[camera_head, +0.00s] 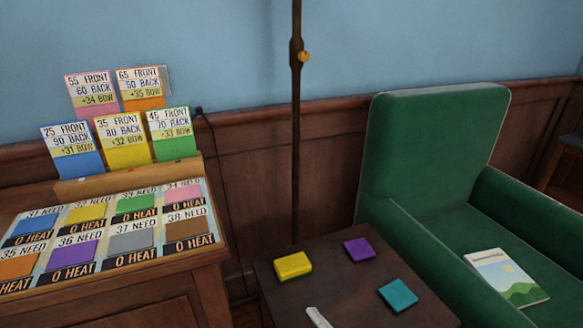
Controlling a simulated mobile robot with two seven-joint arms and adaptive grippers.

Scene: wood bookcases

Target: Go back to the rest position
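Neither of my grippers shows in the head view. The task names no object. A small dark side table (345,278) stands at the bottom middle. On it lie a yellow block (293,265), a flat purple square (359,249) and a flat teal square (398,295). A pale narrow piece (317,318) is cut off by the bottom edge, and I cannot tell what it is.
A wooden desk (165,290) at the left carries a grid of coloured, labelled cards and a rack (120,181) with several upright cards. A thin dark pole (296,130) stands behind the side table. A green armchair (430,150) at right holds a booklet (505,277).

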